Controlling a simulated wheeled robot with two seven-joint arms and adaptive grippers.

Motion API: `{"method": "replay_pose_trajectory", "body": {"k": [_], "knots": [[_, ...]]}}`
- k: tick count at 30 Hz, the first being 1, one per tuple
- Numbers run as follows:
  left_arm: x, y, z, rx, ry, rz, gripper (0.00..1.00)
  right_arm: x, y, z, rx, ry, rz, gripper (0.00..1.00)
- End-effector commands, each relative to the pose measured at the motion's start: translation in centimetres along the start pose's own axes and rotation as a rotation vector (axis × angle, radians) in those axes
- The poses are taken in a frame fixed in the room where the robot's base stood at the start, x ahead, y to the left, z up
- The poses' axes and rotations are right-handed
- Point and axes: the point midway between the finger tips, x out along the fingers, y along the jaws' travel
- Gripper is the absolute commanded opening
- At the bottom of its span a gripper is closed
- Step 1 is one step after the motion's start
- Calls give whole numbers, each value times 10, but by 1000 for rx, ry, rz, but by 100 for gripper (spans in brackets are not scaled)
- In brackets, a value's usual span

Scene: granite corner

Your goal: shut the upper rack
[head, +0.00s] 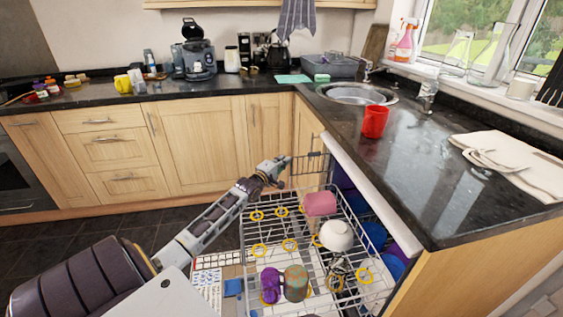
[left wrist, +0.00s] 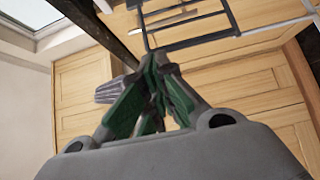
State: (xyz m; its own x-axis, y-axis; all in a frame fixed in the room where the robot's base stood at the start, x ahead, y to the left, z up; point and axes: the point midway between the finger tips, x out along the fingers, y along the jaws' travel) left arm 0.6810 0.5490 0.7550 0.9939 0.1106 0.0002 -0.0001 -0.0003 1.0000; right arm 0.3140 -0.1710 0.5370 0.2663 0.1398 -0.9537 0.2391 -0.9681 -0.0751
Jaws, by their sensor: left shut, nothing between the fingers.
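The upper rack (head: 262,237) is a wire basket with yellow rings, standing pulled out from the dishwasher under the right counter. It holds a pink cup (head: 320,204), a white bowl (head: 336,236), a purple mug (head: 270,286) and a patterned mug (head: 296,283). My left gripper (head: 284,163) is shut and empty by the rack's far end, close to dark wire bars; contact cannot be told. In the left wrist view its green-padded fingers (left wrist: 150,77) are together just below a dark wire frame (left wrist: 190,44). My right gripper is not in view.
A granite counter (head: 410,185) runs above the dishwasher, with a red cup (head: 375,121) and a folded cloth (head: 512,160) on it. Wooden cabinets (head: 200,147) stand behind. Blue items (head: 375,235) show beside the rack. Dark floor lies open left of it.

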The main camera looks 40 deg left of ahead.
Motion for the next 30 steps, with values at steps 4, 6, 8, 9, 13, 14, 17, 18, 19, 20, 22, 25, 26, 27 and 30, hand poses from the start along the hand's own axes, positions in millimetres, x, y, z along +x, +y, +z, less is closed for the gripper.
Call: {"method": "replay_pose_trajectory", "body": {"k": [4,6,8,9,13,14,17,18,19,20,22,25,26,27,30], "knots": [[8,1,8,-3,0,0,0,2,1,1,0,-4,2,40],[13,1,13,-4,0,0,0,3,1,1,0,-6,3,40],[18,2,18,-4,0,1,0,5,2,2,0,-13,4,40],[22,2,22,-4,0,1,0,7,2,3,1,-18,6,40],[35,2,35,-5,1,1,0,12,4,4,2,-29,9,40],[38,2,38,-5,1,2,0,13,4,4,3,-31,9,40],[49,2,49,-5,1,1,0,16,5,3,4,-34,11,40],[54,2,54,-5,0,2,0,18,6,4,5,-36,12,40],[57,2,57,-5,0,2,0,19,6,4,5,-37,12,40],[60,2,60,-5,0,1,0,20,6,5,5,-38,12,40],[68,2,68,-5,0,1,0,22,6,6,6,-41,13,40],[80,1,80,-5,1,1,0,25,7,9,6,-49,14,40],[84,2,83,-5,0,2,0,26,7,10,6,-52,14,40],[88,1,88,-5,0,1,0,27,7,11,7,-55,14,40],[99,1,99,-4,0,1,0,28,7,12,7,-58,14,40]]}}
